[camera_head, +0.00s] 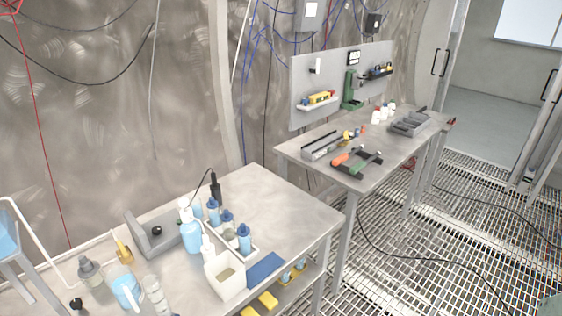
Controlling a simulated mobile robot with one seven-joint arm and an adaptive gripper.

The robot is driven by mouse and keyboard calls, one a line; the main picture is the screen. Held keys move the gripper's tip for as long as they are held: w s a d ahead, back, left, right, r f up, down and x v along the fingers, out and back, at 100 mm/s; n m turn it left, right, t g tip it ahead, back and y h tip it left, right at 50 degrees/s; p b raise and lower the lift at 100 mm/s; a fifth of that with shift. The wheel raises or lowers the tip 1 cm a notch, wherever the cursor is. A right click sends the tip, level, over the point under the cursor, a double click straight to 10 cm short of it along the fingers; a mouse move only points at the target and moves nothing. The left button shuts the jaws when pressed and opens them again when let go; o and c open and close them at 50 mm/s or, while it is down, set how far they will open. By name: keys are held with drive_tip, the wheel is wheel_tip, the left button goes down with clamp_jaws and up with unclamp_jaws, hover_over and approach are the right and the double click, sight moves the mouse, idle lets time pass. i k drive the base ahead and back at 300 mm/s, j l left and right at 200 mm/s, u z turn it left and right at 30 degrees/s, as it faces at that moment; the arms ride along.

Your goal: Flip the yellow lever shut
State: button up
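My gripper is not in view.
The near table (285,200) holds a grey bracket (165,238), a blue wash bottle (191,235), a blue jug (126,288), a white container (225,278) and several blue-capped bottles. A far workbench (290,148) carries tools. The near table's back right is clear.

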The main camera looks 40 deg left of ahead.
sight(123, 251)
drive_tip(key=l+u, duration=0.1)
drive_tip(key=u, duration=2.45)
